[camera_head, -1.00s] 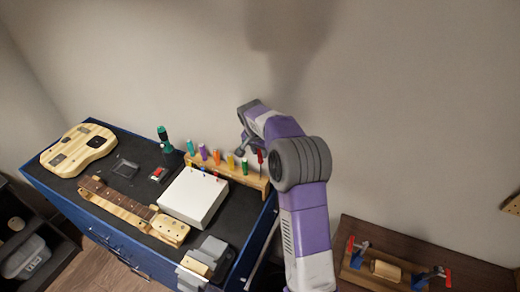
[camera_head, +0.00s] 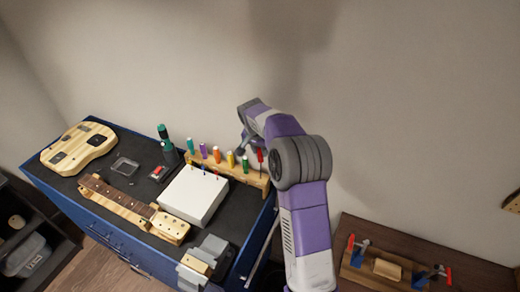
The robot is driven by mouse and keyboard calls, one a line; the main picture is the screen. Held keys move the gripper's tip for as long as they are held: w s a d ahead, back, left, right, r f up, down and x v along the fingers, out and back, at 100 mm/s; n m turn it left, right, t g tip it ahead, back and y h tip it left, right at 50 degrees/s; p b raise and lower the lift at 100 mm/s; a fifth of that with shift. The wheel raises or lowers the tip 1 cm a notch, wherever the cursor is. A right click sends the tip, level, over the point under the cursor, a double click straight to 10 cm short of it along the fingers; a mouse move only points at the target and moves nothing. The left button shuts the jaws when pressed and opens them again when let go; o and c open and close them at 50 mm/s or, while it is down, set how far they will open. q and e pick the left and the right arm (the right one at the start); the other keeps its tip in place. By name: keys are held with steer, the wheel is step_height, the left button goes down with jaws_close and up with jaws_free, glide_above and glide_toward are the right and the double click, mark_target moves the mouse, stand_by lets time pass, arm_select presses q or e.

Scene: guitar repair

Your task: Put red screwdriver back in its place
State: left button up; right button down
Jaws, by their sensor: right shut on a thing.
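The red screwdriver (camera_head: 261,156) is upright at the right end of the wooden screwdriver rack (camera_head: 222,167), at the back of the blue workbench. My right gripper (camera_head: 246,146) is beside it at the rack's right end, partly hidden behind my own wrist and forearm. It is shut on the red screwdriver as far as I can see; the fingertips are small and dim. I cannot tell whether the screwdriver's tip is fully down in its hole. My left gripper is out of view.
Several coloured screwdrivers (camera_head: 217,154) stand in the rack. A white box (camera_head: 193,196) lies in front of it. A guitar neck (camera_head: 128,204), guitar body (camera_head: 80,149) and grey vise (camera_head: 208,260) are on the bench. A brown table (camera_head: 440,250) holds a wooden clamp fixture.

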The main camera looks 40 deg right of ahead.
mark_target(260, 157)
steer(key=shift+f, duration=0.1)
stand_by(0.3)
steer(key=shift+f+b, duration=1.2)
steer(key=shift+f, duration=0.4)
steer(key=shift+f+b, duration=1.15)
steer(key=shift+f, duration=0.45)
steer(key=shift+f+b, duration=1.15)
steer(key=shift+f, duration=0.35)
steer(key=c, duration=0.8)
jaws_free()
